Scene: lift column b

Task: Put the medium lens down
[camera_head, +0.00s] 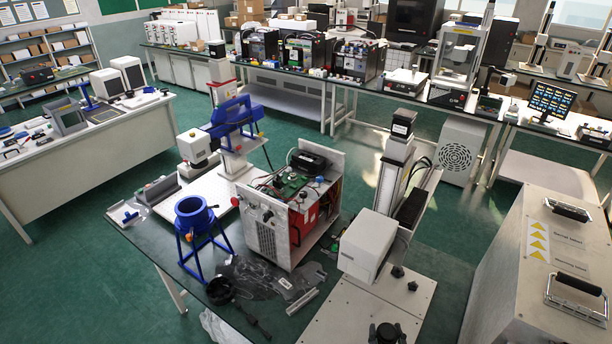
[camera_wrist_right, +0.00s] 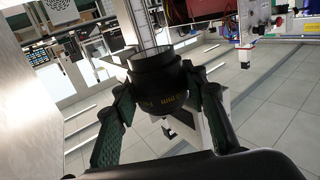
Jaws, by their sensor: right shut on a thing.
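The medium lens (camera_wrist_right: 160,72), a black barrel with small yellow markings, shows in the right wrist view. My right gripper (camera_wrist_right: 162,90) is shut on it, with one dark finger against each side. My left gripper is in neither view.
A dark table holds a blue tripod funnel (camera_head: 194,215), an opened instrument case (camera_head: 285,228) and loose black parts (camera_head: 220,291). A lift column with a white box (camera_head: 368,243) stands right of it. A large metal case (camera_head: 540,270) is at far right. Green floor is open behind.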

